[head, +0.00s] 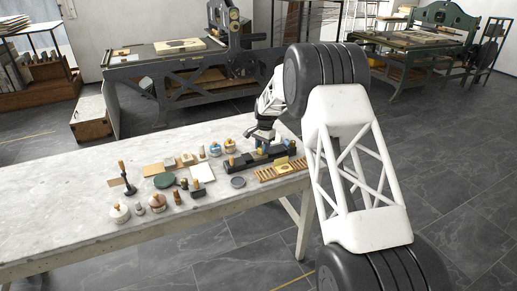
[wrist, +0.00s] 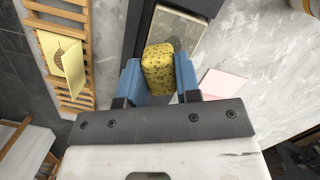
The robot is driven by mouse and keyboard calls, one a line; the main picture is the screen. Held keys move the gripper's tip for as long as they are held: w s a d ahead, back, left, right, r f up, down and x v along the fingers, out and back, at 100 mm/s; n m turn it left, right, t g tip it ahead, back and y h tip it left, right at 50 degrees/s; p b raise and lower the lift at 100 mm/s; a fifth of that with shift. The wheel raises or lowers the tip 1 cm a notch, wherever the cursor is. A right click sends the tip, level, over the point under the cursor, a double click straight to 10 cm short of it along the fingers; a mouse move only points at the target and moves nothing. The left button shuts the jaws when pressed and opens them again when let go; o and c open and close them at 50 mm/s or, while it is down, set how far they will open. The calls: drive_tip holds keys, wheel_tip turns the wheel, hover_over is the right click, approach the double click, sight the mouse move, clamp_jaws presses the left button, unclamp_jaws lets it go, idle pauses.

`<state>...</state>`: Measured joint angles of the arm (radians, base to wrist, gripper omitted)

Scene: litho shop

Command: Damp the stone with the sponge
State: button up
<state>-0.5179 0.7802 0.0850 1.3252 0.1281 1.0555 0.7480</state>
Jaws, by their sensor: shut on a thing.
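My gripper (wrist: 158,80) is shut on a yellow speckled sponge (wrist: 157,68), held between its two blue fingers. In the head view my gripper (head: 262,143) is low over the dark press bed (head: 236,164) on the table. A beige-grey slab that looks like the stone (wrist: 181,30) lies in the dark bed just beyond the sponge in the wrist view. The sponge and the fingers overlap the slab's near end. I cannot tell whether the sponge touches it. In the head view the arm hides much of this spot.
A slatted wooden rack (wrist: 76,98) holding a yellow printed card (wrist: 62,62) stands beside the bed. A pale pink sheet (wrist: 222,83) lies on the other side. Jars, stamps and a dark green disc (head: 164,181) crowd the table. The table's left part (head: 50,210) is clear.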

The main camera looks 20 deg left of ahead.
sight(254, 155)
drive_tip(key=shift+w+d, duration=0.4)
drive_tip(key=shift+d, duration=0.05)
drive_tip(key=shift+s+a+f, duration=0.1)
drive_tip(key=shift+s+a, duration=1.85)
wheel_tip(254, 155, up, 8)
